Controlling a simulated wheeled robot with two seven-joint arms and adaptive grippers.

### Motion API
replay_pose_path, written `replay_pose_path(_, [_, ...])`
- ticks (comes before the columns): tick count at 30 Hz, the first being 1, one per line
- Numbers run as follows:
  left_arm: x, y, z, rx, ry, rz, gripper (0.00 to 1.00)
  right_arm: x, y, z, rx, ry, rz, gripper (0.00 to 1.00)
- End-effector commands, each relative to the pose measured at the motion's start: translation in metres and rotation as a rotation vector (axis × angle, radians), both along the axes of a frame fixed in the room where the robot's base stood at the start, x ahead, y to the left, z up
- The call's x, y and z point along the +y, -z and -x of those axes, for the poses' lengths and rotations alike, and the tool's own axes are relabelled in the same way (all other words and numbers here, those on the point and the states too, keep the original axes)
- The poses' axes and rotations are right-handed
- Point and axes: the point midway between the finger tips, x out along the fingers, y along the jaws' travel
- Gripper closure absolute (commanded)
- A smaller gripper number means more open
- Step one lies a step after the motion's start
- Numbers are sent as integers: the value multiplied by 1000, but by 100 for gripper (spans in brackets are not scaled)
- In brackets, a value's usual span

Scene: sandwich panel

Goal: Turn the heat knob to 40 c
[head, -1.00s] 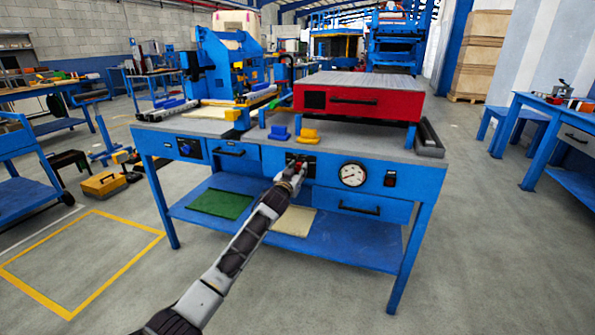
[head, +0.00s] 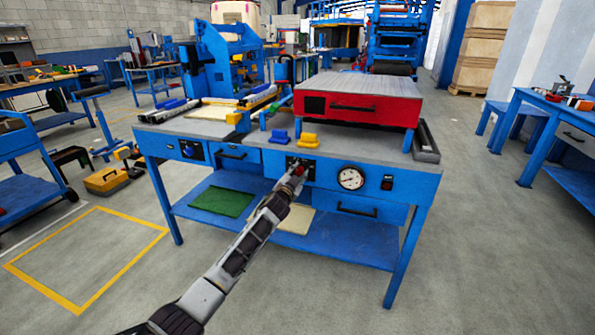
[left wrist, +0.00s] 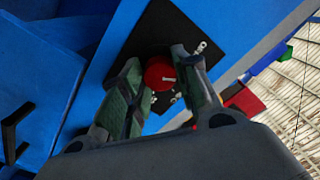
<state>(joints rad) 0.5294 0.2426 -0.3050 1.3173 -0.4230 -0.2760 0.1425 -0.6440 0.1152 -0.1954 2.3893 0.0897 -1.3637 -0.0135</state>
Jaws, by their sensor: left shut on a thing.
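The heat knob is red (left wrist: 160,73) and sits on a black plate (left wrist: 168,24) on the blue bench front. My left gripper (head: 299,169) reaches the plate in the head view. In the left wrist view its two fingers (left wrist: 160,66) are around the red knob, one on each side, shut on it. The scale marks by the knob are too small or hidden to read. A round white gauge (head: 351,177) is on the bench front to the right; its reading is too small to tell. My right gripper is not in view.
A red heating box (head: 362,102) stands on the bench top. A yellow block (head: 308,140) and a blue block (head: 279,136) lie above the plate. A dark switch (head: 387,182) is right of the gauge. The floor in front is clear.

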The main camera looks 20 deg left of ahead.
Motion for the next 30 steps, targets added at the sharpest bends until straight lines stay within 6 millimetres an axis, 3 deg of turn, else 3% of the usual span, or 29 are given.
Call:
replay_pose_path(7, [0, 1, 0, -3, 0, -178, 93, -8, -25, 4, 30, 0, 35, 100])
replay_pose_path(30, [0, 1, 0, -25, 1, -805, 93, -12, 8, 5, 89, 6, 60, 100])
